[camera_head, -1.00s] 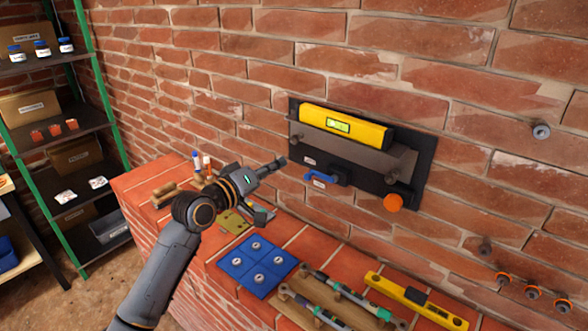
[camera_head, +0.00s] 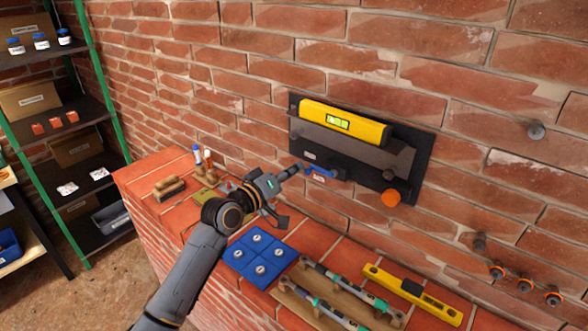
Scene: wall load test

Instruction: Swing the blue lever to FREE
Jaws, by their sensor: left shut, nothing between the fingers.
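The blue lever (camera_head: 321,174) is on the lower left of a dark panel (camera_head: 415,150) fixed to the brick wall. It lies roughly level, with its free end to the left and a dark hub at its right. Small white labels (camera_head: 310,156) sit above and below it, too small to read. My left gripper (camera_head: 294,170) is shut and empty, its tip close to the lever's left end. I cannot tell whether it touches. My right gripper is not in view.
A yellow level (camera_head: 345,121) rests on the panel's ledge, and an orange knob (camera_head: 391,198) sticks out below right. The brick ledge below holds a blue pad (camera_head: 258,257), a board with tools (camera_head: 335,300) and another yellow level (camera_head: 413,295). Shelves (camera_head: 60,112) stand at left.

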